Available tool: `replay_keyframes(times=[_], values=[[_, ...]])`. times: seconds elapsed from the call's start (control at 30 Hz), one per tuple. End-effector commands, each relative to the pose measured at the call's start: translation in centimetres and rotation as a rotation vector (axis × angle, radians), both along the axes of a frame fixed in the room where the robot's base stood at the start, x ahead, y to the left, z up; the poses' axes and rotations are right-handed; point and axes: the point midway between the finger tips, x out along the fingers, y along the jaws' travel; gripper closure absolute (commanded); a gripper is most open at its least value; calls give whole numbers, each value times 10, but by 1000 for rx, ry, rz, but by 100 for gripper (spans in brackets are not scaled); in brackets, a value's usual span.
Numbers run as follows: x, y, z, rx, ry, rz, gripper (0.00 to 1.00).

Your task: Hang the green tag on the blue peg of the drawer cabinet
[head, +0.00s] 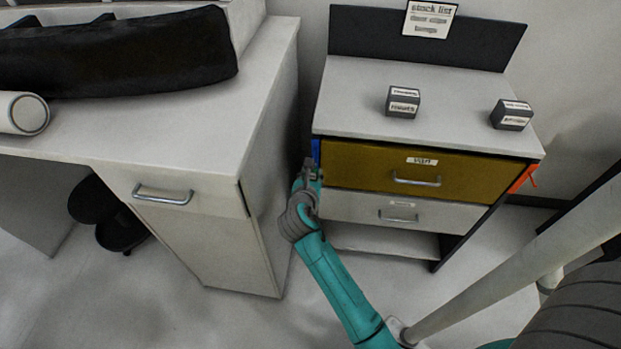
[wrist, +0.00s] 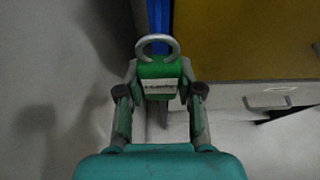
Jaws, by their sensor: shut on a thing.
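The drawer cabinet (head: 335,98) stands right of centre in the head view, with a mustard top drawer (head: 370,171). The blue peg (head: 316,150) is at its left front edge; a blue strip also shows at the top of the wrist view (wrist: 158,14). My gripper (head: 309,172) is at that edge, just below the blue. In the wrist view my gripper (wrist: 160,98) is shut on the green tag (wrist: 159,71), which has a grey ring (wrist: 158,40) at its top. The ring overlaps the lower end of the blue strip; I cannot tell whether it is around the peg.
A white desk (head: 190,140) with a black roll (head: 120,52) stands close on the left, leaving a narrow gap beside my gripper. An orange piece (head: 523,178) sticks out on the cabinet's right side. Two small grey boxes (head: 403,102) (head: 511,115) stand on the cabinet top.

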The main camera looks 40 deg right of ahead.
Motion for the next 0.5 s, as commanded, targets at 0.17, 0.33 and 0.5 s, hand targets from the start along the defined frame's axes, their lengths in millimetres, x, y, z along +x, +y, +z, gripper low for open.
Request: replay_keyframes(times=[0.17,0.33,0.5], values=[[6,-8,0,-1,0,-1,96],[11,-15,0,0,0,0,96],[17,-21,-2,0,0,0,96]])
